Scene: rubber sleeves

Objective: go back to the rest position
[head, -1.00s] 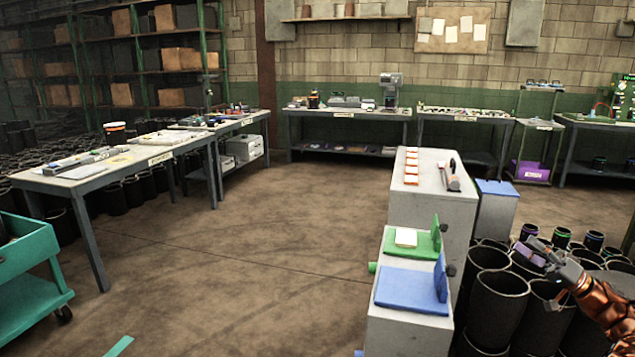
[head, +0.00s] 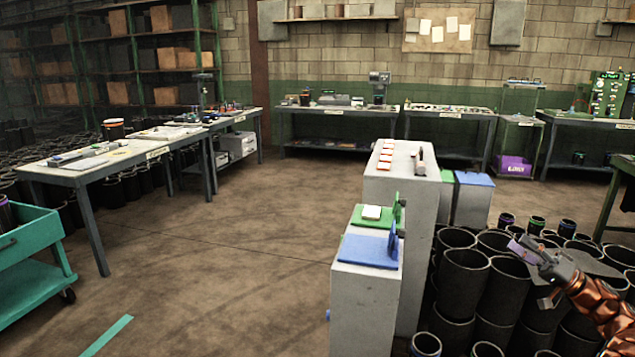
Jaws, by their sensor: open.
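My gripper (head: 532,262) is at the right edge of the head view, at the end of my copper-coloured arm. It is over the black rubber sleeves (head: 487,297) that stand on the floor. It appears empty, and its fingers are small in the picture. I cannot tell how far it is above the sleeves. A small purple patch shows near the fingertips; I cannot tell whether it belongs to the gripper or to something behind it.
Grey pedestals with a blue plate (head: 368,251) and a green plate (head: 358,219) stand left of my gripper. A teal cart (head: 40,250) is at the left. Workbenches (head: 105,160) line the left and back. The middle floor (head: 225,240) is clear.

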